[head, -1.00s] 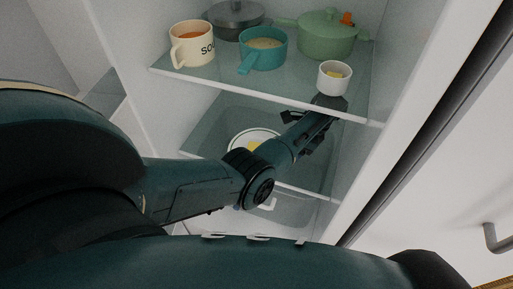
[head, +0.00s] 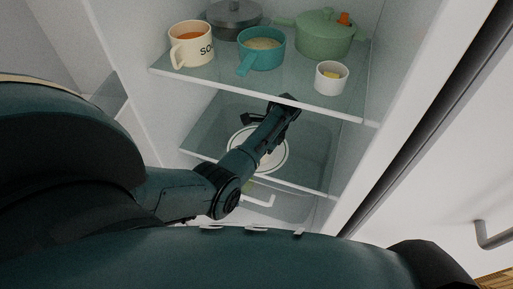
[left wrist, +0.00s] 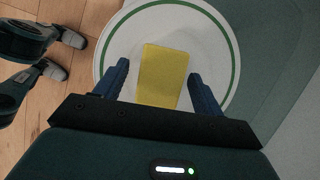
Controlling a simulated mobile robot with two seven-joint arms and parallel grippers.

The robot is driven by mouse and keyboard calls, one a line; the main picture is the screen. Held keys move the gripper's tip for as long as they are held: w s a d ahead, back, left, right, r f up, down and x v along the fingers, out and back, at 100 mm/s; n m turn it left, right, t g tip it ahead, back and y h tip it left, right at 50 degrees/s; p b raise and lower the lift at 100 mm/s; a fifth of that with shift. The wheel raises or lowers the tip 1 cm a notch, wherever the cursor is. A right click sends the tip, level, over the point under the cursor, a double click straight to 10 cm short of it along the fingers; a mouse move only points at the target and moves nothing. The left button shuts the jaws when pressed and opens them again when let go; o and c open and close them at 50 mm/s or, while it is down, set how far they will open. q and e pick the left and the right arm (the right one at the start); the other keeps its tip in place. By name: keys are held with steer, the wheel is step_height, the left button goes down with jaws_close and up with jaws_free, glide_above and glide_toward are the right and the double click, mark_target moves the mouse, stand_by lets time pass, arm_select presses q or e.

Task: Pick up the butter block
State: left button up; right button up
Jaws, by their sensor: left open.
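The butter block (left wrist: 163,76) is a yellow rectangular slab lying on a white plate with a green ring (left wrist: 215,22) in the left wrist view. In the head view the plate (head: 284,166) is on the lower glass shelf, partly covered by my left arm, and the butter is hidden. My left gripper (head: 268,112) is inside the fridge, below the upper shelf. In the left wrist view the open fingers (left wrist: 158,76) stand to either side of the butter, with gaps on both sides. How high they are above the plate is unclear. My right gripper is not visible.
The upper glass shelf (head: 290,90) is close above my left gripper. It holds a cream mug (head: 190,48), a teal saucepan (head: 262,52), a grey pot (head: 234,14), a green pot (head: 322,38) and a white cup (head: 331,80). A fridge wall rises at the right.

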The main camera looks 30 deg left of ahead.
arm_select(q)
steer(key=shift+c, duration=0.4)
steer(key=shift+r, duration=0.1)
steer(key=c, duration=1)
steer(key=shift+c, duration=0.2)
